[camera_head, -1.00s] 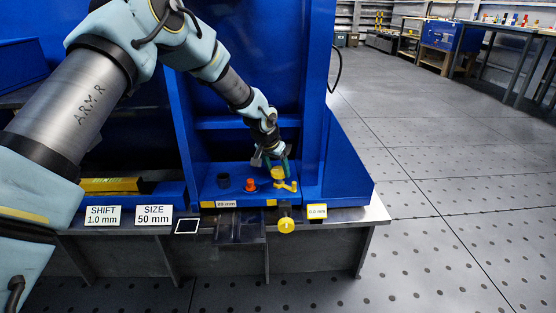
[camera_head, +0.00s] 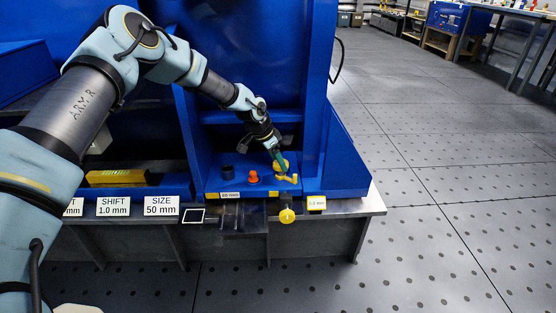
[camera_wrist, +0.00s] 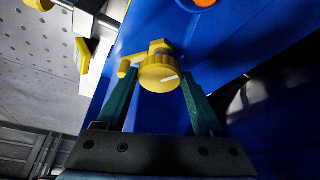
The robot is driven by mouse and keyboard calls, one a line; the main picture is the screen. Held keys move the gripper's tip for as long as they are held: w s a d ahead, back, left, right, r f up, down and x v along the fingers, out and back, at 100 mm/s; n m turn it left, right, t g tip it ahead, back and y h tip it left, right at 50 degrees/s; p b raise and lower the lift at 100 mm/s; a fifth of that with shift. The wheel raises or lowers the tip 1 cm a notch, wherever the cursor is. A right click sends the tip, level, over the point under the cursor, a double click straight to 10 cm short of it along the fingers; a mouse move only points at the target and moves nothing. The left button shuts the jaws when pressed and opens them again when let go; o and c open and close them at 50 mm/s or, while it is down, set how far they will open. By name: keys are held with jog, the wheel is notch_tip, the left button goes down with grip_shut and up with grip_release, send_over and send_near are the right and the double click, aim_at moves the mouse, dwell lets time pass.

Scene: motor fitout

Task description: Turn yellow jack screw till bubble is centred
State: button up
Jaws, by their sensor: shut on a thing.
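A yellow knob with a white mark (camera_wrist: 160,72), which looks like the jack screw, stands on the blue base beside a yellow arm-like piece (camera_wrist: 128,66). The knob also shows in the head view (camera_head: 281,165), partly behind my fingers. My gripper (camera_wrist: 160,78) has its green fingers on either side of the knob and is shut on it. In the head view my gripper (camera_head: 278,158) comes down at a slant from the upper left.
An orange knob (camera_head: 253,177) and a dark round piece (camera_head: 227,173) stand left of the yellow knob. Another yellow knob (camera_head: 287,216) sticks out at the bench front. Blue walls rise behind and to the right. Open floor lies at the right.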

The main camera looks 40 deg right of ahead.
jog(key=o, duration=1.4)
jog(key=p+v, duration=0.1)
jog(key=v, duration=0.9)
jog(key=shift+a+r, duration=0.15)
jog(key=shift+r, duration=0.2)
